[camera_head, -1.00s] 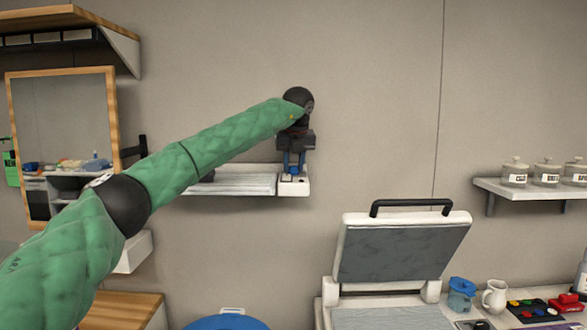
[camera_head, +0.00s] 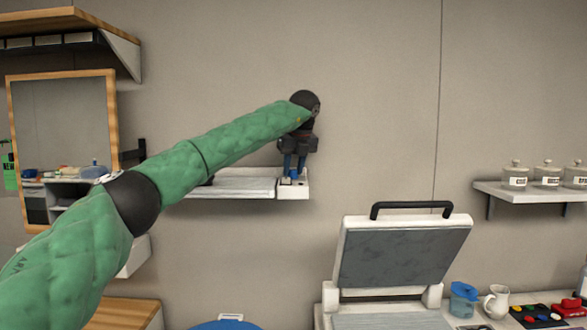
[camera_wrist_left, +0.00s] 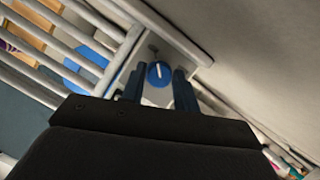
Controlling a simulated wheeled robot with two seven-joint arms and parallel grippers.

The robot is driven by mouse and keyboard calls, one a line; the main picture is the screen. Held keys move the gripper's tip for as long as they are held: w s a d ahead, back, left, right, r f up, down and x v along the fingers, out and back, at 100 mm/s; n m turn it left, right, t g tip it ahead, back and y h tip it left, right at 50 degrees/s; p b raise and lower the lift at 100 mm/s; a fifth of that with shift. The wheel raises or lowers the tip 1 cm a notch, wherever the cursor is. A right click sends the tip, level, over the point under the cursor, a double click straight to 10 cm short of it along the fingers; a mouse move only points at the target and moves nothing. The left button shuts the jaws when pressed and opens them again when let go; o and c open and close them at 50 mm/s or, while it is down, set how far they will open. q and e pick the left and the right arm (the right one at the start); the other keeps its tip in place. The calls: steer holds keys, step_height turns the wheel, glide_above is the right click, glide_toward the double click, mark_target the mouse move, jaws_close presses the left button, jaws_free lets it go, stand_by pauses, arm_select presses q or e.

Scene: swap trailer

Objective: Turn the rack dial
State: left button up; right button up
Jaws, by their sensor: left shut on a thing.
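The rack dial (camera_wrist_left: 158,74), a blue disc with a white mark, sits on the white end block (camera_head: 294,191) of the wall rack (camera_head: 237,187). My left gripper (camera_head: 294,174) reaches down to this block from above. In the left wrist view its two dark blue fingers stand on either side of the dial, shut on it. The dial's face and white mark show between the fingers there. In the head view the fingers mostly hide the dial. My right gripper is not in view.
A griddle with a raised lid (camera_head: 402,252) stands below right of the rack. A shelf with jars (camera_head: 529,189) is on the right wall. A mirror (camera_head: 66,140) hangs at left, under a high shelf (camera_head: 60,20). Bare wall surrounds the gripper above and right.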

arm_select(q)
steer(key=o, duration=0.7)
